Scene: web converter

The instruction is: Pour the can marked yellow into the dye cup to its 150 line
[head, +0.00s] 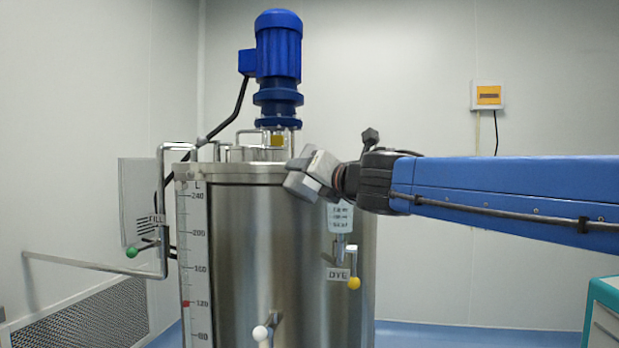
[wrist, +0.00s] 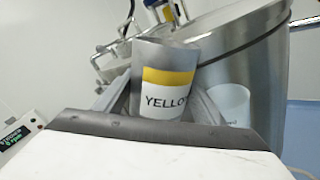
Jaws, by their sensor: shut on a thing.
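My gripper (wrist: 160,103) is shut on a grey can (wrist: 165,53) with a yellow band and a white label reading YELLO, the rest of the word cut off. In the head view my gripper (head: 312,176) is at the tank's upper right rim, above the dye cup (head: 340,218). The can cannot be clearly told from the gripper there. The dye cup is translucent with dark markings, above a DYE sign (head: 339,274). It also shows in the wrist view as a pale cup (wrist: 228,106) right of the can. Its fill level and any stream are not readable.
The steel tank (head: 265,250) fills the middle, with a blue motor (head: 278,60) on top. A level scale (head: 195,260) and a FILL pipe (head: 163,215) are at its left. A yellow-knobbed valve (head: 354,283) is below the cup. A teal-edged cabinet (head: 603,315) stands at right.

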